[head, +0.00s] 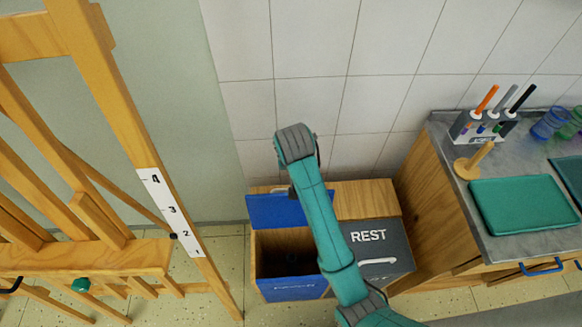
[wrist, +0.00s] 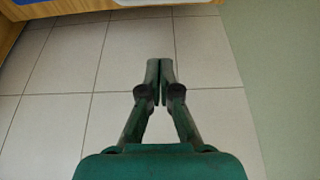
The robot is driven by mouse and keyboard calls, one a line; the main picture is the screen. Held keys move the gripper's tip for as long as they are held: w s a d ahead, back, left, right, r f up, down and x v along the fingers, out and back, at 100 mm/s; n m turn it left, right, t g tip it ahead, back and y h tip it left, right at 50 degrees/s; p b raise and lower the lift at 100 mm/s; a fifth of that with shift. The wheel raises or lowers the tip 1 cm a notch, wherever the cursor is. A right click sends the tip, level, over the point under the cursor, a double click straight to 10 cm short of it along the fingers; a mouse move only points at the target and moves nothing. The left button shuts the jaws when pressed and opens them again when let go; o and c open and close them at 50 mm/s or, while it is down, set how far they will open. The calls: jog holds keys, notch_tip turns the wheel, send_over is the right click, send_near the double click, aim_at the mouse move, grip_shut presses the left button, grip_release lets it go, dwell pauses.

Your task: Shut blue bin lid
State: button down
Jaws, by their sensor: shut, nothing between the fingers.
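The blue bin lid (head: 287,209) stands raised at the back of the left compartment of a wooden bin unit in the head view. The compartment below it is open and dark inside, with a blue front panel (head: 292,289). My arm crosses in front of the right side of the lid and the opening. In the wrist view my gripper (wrist: 159,68) is shut and empty, with the tiled wall beyond its fingertips. In the head view my gripper is mostly hidden by the arm, so its contact with the lid cannot be told.
The grey REST lid (head: 375,250) lies closed to the right of the blue compartment. A wooden easel (head: 110,255) stands on the left. A counter (head: 515,248) with a green mat (head: 522,205) and a pen holder is on the right. The tiled wall (head: 310,45) is close behind.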

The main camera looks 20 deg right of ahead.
aim_at(290, 206)
jog(key=x, duration=0.8)
jog(key=shift+s+a, duration=0.25)
jog(key=shift+s, duration=0.4)
jog(key=shift+s+a, duration=0.2)
jog(key=shift+s, duration=0.45)
jog(key=shift+s+a, duration=0.25)
jog(key=shift+s, duration=0.4)
jog(key=shift+s, duration=0.1)
